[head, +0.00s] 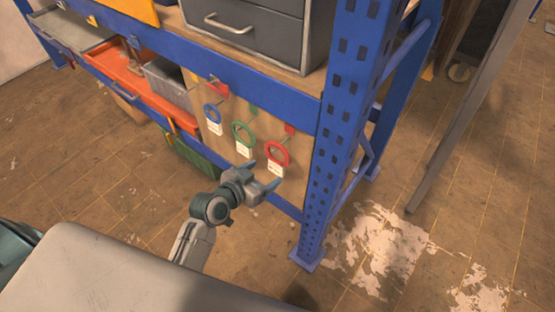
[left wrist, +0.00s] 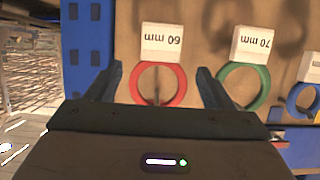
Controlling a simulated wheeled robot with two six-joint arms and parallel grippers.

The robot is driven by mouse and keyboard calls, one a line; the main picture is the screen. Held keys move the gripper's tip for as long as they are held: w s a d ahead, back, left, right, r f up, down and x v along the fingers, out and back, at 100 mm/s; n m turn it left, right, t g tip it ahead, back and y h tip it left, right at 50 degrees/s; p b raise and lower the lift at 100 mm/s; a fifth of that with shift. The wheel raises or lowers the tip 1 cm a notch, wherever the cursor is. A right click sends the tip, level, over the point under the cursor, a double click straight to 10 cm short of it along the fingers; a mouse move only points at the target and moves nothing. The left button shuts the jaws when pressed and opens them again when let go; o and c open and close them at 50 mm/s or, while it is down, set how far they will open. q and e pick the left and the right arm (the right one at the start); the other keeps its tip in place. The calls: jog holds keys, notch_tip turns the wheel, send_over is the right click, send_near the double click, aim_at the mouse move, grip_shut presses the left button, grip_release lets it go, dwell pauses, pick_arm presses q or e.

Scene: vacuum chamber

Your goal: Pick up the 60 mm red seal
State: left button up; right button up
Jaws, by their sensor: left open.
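The red seal (head: 288,154) is a ring hanging on the wooden panel, rightmost of three rings, with a white tag below it. In the left wrist view, which is upside down, the red seal (left wrist: 182,84) sits beside its tag (left wrist: 162,41), which reads 60 mm. My left gripper (head: 260,176) is open and empty, just in front of the panel, below the red seal. In the left wrist view the red ring appears between the two fingers of the gripper (left wrist: 159,73); contact is not visible. My right gripper is not in view.
A green ring (head: 235,134) tagged 70 mm and a blue ring (head: 206,112) hang to the left of the red one. A blue rack post (head: 338,130) stands close on the right.

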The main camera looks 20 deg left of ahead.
aim_at(275, 166)
pick_arm(q)
jog(key=x, duration=0.3)
jog(key=shift+w+f, duration=0.2)
jog(key=shift+w, duration=0.1)
jog(key=shift+w+d+p, duration=0.3)
jog(key=shift+w+p, duration=0.2)
jog(key=p+x, duration=0.1)
jog(key=x, duration=0.2)
jog(key=shift+w+f, duration=0.15)
jog(key=shift+f, duration=0.05)
jog(key=shift+w+d+f, duration=0.15)
jog(key=shift+w+f, duration=0.05)
jog(key=shift+w, duration=0.15)
jog(key=c, duration=1.1)
